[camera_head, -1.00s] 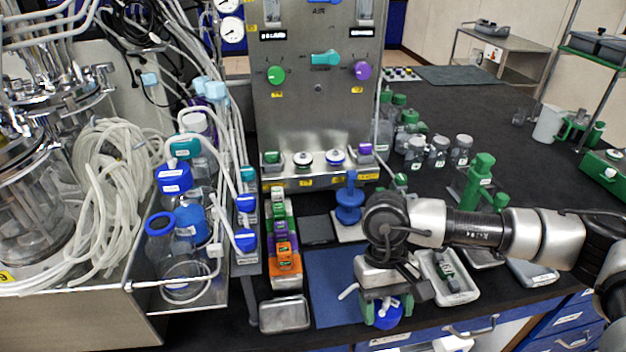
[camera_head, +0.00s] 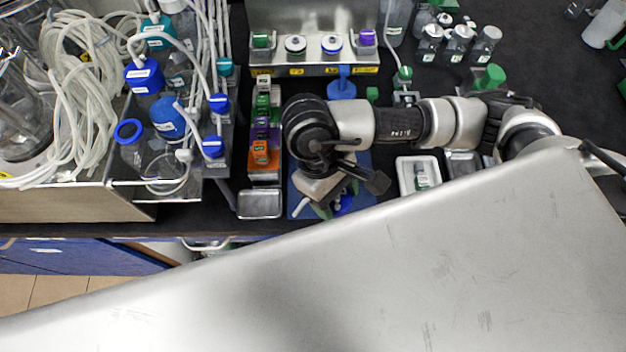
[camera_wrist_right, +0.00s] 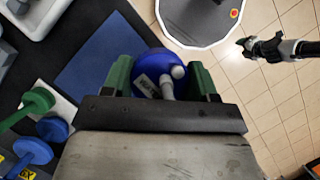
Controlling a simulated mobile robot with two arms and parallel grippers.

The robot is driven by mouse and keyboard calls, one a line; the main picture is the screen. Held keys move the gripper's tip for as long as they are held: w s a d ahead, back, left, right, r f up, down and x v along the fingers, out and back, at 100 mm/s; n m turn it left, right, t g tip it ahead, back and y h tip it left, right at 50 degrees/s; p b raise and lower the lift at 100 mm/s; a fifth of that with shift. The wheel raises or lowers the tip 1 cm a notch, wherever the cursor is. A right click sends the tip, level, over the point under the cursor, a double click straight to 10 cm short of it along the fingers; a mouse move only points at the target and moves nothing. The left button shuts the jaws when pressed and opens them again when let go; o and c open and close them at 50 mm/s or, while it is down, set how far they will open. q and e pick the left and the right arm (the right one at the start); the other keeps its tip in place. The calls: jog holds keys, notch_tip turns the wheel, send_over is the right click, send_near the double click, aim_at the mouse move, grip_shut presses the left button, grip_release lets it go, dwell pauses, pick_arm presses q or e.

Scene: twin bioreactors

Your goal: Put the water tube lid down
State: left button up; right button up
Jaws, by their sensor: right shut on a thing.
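The blue lid (camera_wrist_right: 150,68) has a white label and a pale tube stub. It sits between the green fingertips of my right gripper (camera_wrist_right: 162,80), which is shut on it. In the head view my right gripper (camera_head: 325,204) hangs over the front of the blue mat (camera_head: 299,205), and only a bit of the blue lid (camera_head: 343,204) shows past it. In the wrist view the lid is beside the mat's edge in the picture; its height above the mat is unclear. A dark gripper (camera_wrist_right: 244,43), seemingly my left one, is small at the upper right, away from the lid.
An empty metal tray (camera_head: 260,204) lies left of the mat, below a rack with an orange block (camera_head: 261,152). A white tray (camera_head: 406,178) stands to the right. Bottles with blue caps (camera_head: 143,76) crowd the left. A large silver surface hides the lower head view.

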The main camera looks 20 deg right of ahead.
jog(key=w+a+f, duration=0.1)
jog(key=w+f, duration=0.1)
jog(key=w, duration=0.1)
jog(key=w+a+f+b, duration=0.1)
jog(key=w, duration=0.1)
jog(key=shift+a+f, duration=0.25)
jog(key=shift+a, duration=0.05)
jog(key=shift+w+a+f, duration=0.15)
jog(key=shift+w+f, duration=0.05)
jog(key=shift+w, duration=0.1)
jog(key=shift+w+f, duration=0.1)
jog(key=shift+a+f, duration=0.1)
jog(key=shift+f, duration=0.2)
notch_tip(320, 180, down, 3)
jog(key=shift+f+b, duration=0.15)
jog(key=shift+b, duration=0.45)
pick_arm(q)
jog(key=shift+d+f, duration=0.2)
jog(key=shift+f, duration=0.4)
jog(key=shift+d+f, duration=0.15)
jog(key=shift+f, duration=0.45)
jog(key=shift+a+f+b, duration=0.15)
jog(key=shift+f+b, duration=0.5)
pick_arm(e)
jog(key=shift+f, duration=0.4)
